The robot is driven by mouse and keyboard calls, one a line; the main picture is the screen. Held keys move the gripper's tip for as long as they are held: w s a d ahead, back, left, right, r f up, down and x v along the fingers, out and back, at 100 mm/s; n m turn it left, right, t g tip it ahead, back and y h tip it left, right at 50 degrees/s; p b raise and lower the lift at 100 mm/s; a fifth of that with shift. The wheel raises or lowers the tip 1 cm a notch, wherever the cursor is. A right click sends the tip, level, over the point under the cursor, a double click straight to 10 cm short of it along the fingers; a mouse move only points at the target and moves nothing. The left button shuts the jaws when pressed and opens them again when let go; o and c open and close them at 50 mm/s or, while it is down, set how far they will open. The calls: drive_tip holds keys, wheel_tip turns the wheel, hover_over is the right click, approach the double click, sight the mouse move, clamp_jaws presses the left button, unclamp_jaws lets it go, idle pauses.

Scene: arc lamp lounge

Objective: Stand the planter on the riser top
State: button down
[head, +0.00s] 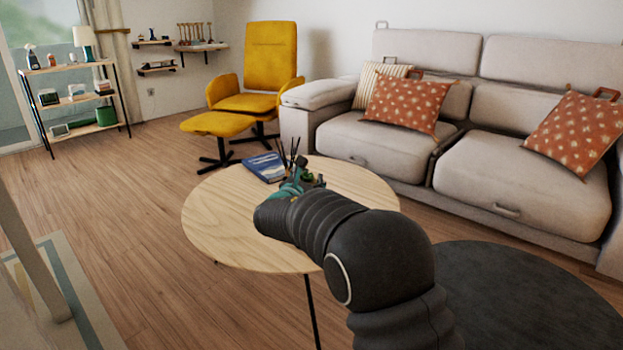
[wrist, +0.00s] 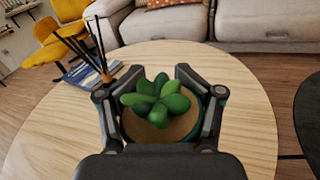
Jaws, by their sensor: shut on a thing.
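The planter (wrist: 163,128) is a round teal pot with brown soil and a green succulent with thick leaves. In the wrist view it sits between the two fingers of my gripper (wrist: 158,74), which is shut on it. The pot looks upright; its base is hidden, so I cannot tell whether it touches the table. In the head view my arm hides most of the gripper and planter, over the round wooden table (head: 222,222). I cannot make out a riser in either view.
A blue book (head: 262,167) and a reed diffuser (wrist: 105,75) with dark sticks are on the table beyond the gripper. A grey sofa (head: 375,140) stands behind, a yellow chair (head: 268,60) and footstool (head: 220,124) at back left. The table's left side is bare.

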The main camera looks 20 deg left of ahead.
drive_tip(key=shift+f, duration=0.1)
drive_tip(key=shift+c, duration=0.8)
unclamp_jaws()
drive_tip(key=shift+s+r, duration=0.1)
drive_tip(key=shift+r, duration=0.1)
drive_tip(key=s, duration=1.1)
drive_tip(key=shift+s+a, duration=0.3)
drive_tip(key=shift+s, duration=0.1)
drive_tip(key=shift+r, duration=0.1)
